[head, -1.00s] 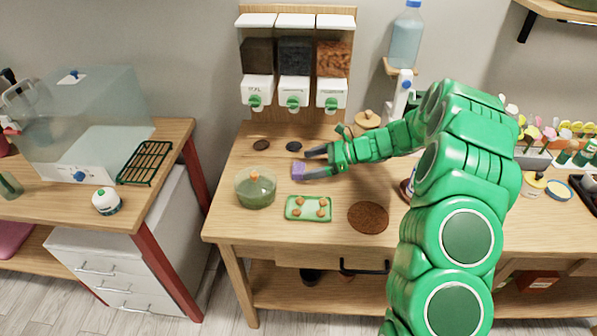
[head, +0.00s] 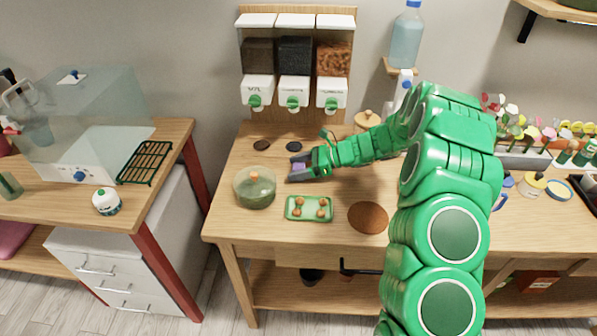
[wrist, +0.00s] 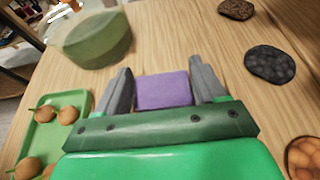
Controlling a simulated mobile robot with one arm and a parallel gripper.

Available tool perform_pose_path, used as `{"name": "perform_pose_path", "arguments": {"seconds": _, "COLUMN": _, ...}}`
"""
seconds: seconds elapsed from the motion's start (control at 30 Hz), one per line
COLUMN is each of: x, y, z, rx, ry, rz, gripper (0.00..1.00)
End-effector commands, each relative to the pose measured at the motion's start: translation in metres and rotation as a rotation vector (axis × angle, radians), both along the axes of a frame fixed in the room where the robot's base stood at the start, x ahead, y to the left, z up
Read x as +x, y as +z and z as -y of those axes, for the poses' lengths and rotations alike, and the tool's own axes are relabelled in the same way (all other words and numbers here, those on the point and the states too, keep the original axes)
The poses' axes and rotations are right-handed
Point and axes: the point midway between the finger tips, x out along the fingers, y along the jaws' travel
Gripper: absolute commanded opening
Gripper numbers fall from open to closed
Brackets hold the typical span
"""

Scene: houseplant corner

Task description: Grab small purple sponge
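The small purple sponge (wrist: 163,90) lies on the wooden table between the two grey fingers of my gripper (wrist: 161,74) in the wrist view. In the head view the sponge (head: 298,166) shows only partly, with the fingers of my gripper (head: 292,168) around it. The fingers are spread wide, one on each side of the sponge. The sponge nearly fills the space between them, and I cannot tell whether either finger touches it. Its near side is hidden behind the gripper's palm.
A green translucent bowl (head: 255,190) stands close to the left. A green tray (head: 309,216) with several small brown round items is in front. Two dark flat discs, one brown (head: 262,145) and one black (head: 294,146), lie behind.

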Motion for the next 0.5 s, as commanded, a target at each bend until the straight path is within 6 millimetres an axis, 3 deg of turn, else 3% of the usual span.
{"name": "perform_pose_path", "arguments": {"seconds": 0.03, "x": 0.0000, "y": -0.0001, "z": 0.0000, "rx": 0.000, "ry": 0.000, "rz": 0.000, "gripper": 0.61}}
{"name": "perform_pose_path", "arguments": {"seconds": 0.2, "x": 0.0000, "y": -0.0001, "z": 0.0002, "rx": 0.000, "ry": 0.000, "rz": 0.000, "gripper": 0.39}}
{"name": "perform_pose_path", "arguments": {"seconds": 0.5, "x": 0.0000, "y": 0.0018, "z": 0.0001, "rx": 0.000, "ry": 0.000, "rz": 0.000, "gripper": 0.38}}
